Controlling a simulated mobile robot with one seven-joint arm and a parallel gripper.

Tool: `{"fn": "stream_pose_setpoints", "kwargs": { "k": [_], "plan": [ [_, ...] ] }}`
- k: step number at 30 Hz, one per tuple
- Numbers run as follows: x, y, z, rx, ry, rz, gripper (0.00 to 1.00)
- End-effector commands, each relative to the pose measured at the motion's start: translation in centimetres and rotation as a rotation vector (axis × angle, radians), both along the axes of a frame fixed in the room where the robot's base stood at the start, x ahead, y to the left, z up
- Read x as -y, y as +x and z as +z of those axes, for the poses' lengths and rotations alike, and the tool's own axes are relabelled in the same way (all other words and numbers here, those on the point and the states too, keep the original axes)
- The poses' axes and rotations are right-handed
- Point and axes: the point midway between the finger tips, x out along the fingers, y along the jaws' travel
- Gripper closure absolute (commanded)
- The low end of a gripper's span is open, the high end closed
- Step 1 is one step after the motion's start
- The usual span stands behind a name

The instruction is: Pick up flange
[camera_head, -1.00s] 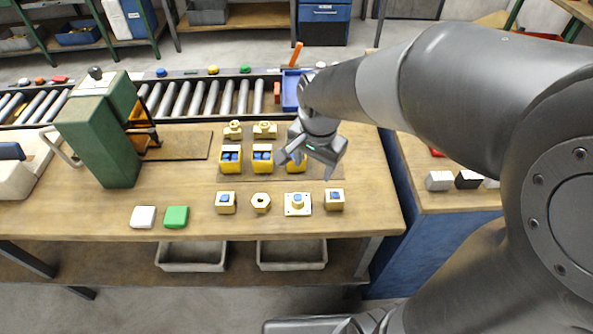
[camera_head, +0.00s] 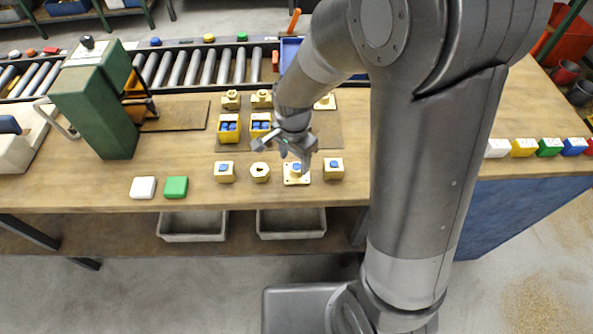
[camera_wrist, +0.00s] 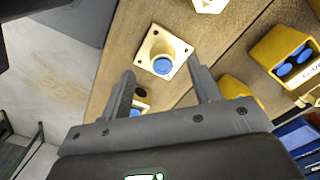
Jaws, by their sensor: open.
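The flange (camera_head: 297,178) is a brass-coloured square plate with corner holes and a round raised hub with a blue top. It lies on the wooden bench, in the front row of brass parts. In the wrist view the flange (camera_wrist: 162,52) is ahead of the fingertips, roughly between their lines. My gripper (camera_head: 285,150) is just above and behind the flange in the head view, open and empty. In the wrist view the two fingers of my gripper (camera_wrist: 163,80) are spread apart. I cannot tell the exact height above the flange.
A brass block with a blue top (camera_head: 333,168) stands right of the flange, and a hex nut (camera_head: 260,172) left of it. A green machine (camera_head: 97,112) stands on the left. White and green blocks (camera_head: 176,187) lie front left.

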Motion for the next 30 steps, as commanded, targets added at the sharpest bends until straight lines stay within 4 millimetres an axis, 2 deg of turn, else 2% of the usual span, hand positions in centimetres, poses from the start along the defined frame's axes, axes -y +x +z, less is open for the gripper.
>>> {"fn": "stream_pose_setpoints", "kwargs": {
  "k": [9, 19, 30],
  "plan": [
    [0.7, 0.8, -3.9, -0.003, -0.001, 0.0, 0.43],
    [0.7, 0.8, -4.5, -0.001, -0.001, 0.0, 0.43],
    [0.6, 0.8, -4.4, -0.001, -0.001, 0.0, 0.72]
  ]
}}
